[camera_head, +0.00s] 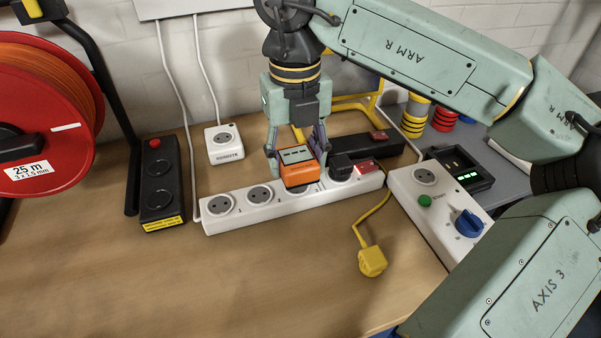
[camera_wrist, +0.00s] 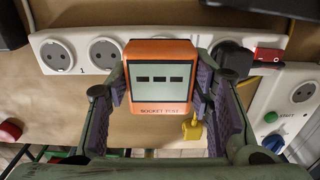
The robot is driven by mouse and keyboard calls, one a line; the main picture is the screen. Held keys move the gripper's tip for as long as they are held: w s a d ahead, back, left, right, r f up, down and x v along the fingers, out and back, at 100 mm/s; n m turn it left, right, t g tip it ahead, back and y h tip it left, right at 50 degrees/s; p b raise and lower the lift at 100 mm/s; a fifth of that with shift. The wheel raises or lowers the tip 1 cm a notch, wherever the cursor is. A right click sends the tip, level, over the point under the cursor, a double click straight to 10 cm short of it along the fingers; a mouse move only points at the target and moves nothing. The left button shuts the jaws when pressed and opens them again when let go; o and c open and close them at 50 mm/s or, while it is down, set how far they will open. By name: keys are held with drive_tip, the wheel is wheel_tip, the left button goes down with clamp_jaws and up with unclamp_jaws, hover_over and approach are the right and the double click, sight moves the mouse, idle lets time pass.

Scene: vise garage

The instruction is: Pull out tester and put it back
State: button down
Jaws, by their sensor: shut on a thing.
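The orange socket tester (camera_head: 301,178) has a grey display and is at the third socket of the white power strip (camera_head: 240,204). My gripper (camera_head: 297,156) points down and is shut on the tester from both sides. In the wrist view the tester (camera_wrist: 161,98) is upright between the two fingers (camera_wrist: 160,80), its display showing three dashes. The strip (camera_wrist: 76,34) runs behind it, with two empty sockets to the left. The tester covers most of its socket, and I cannot tell whether its pins are in or just clear.
A black plug (camera_head: 342,165) fills the strip's socket right of the tester, near a red switch (camera_head: 368,167). A yellow plug (camera_head: 372,261) lies in front. A control box (camera_head: 405,185) stands right, a black socket block (camera_head: 162,190) left.

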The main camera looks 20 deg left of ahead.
sight(296, 156)
drive_tip(key=shift+r+p, duration=0.9)
drive_tip(key=shift+r, duration=0.65)
wheel_tip(296, 156, down, 2)
drive_tip(key=shift+f+b, duration=0.15)
drive_tip(key=shift+b, duration=1)
drive_tip(key=shift+d+r, duration=0.15)
drive_tip(key=shift+r, duration=0.05)
